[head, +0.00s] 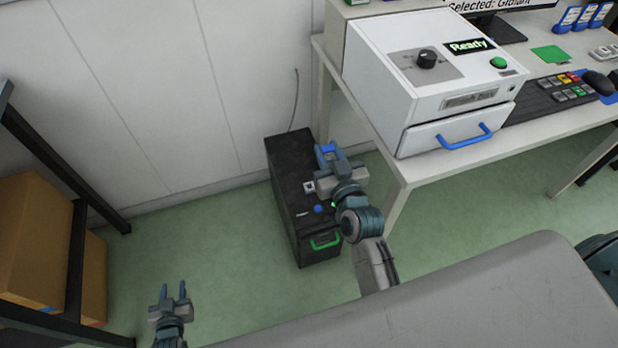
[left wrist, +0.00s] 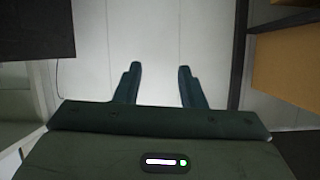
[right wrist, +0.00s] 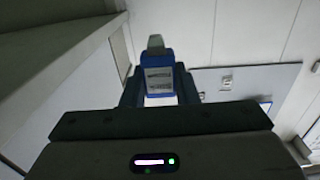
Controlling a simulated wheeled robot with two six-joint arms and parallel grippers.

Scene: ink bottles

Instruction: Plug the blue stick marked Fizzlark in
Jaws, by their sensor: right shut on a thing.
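My right gripper (head: 330,153) is over the top of a black computer case (head: 286,165) on the floor in the head view. It is shut on a blue stick (right wrist: 160,80), which the right wrist view shows upright between the fingers. The stick has a grey plug end pointing away from the gripper and a pale label too small to read. The case top has a small silver part (head: 308,187) and a blue round button (head: 318,208). My left gripper (head: 173,287) is open and empty over the green floor, apart from everything; its spread fingers show in the left wrist view (left wrist: 158,75).
A white desk (head: 395,195) on the right bears a white machine (head: 425,75) with a "Ready" display. A keyboard (head: 560,95) and several blue sticks (head: 585,17) are on the desk. A dark rack with cardboard boxes (head: 45,250) stands at the left. Floor between is clear.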

